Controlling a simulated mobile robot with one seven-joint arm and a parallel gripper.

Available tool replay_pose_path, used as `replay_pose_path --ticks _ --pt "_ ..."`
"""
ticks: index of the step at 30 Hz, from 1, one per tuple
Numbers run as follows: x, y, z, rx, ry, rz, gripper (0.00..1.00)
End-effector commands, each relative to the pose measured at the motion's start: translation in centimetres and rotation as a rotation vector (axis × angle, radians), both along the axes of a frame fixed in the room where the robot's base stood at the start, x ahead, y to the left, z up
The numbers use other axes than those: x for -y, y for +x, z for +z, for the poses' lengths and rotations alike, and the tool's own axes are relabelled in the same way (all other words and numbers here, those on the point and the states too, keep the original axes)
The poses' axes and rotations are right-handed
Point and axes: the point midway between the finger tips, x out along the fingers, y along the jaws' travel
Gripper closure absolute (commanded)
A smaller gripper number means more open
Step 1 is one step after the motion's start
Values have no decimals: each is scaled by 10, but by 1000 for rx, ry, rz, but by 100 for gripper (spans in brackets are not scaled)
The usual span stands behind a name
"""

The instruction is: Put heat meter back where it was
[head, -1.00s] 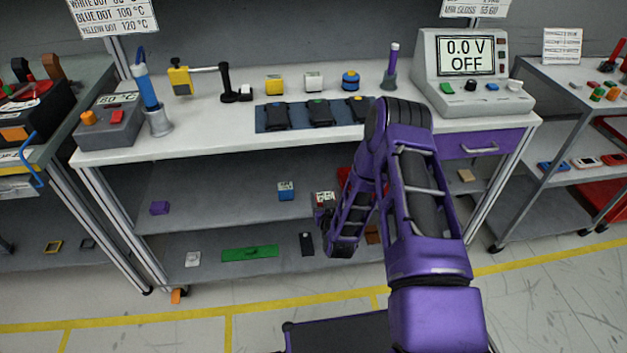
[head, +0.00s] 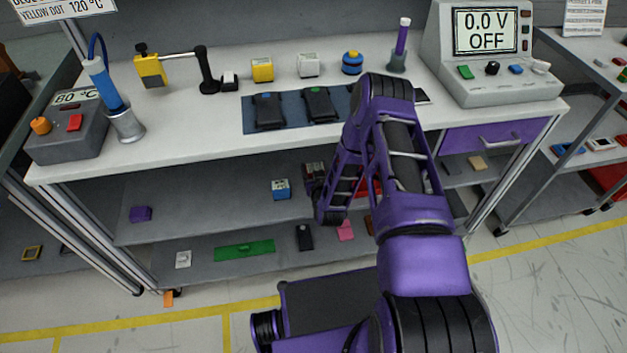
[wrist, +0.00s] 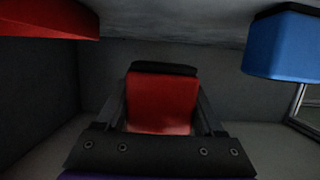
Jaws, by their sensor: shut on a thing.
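My gripper (head: 318,192) reaches under the tabletop, over the middle shelf (head: 215,205). In the wrist view its two fingers stand either side of a red boxy device (wrist: 160,104) with a dark edge, and it is shut on it. This device may be the heat meter; its label cannot be read. In the head view the device is mostly dark and partly hidden by my gripper. A blue meter with a white face (head: 281,189) stands left of it on the shelf. A red thing (head: 366,188) is to its right, largely hidden by my arm.
The tabletop (head: 190,130) is close above my gripper. Below, the bottom shelf holds a green board (head: 244,250) and a black device (head: 304,237).

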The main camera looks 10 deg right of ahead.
Motion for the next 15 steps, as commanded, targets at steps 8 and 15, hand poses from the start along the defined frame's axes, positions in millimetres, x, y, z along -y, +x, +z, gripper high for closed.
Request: replay_pose_path --ticks 8,15 --pt "0 0 -27 0 1 -1 100" --pt "0 0 -53 1 1 0 100"
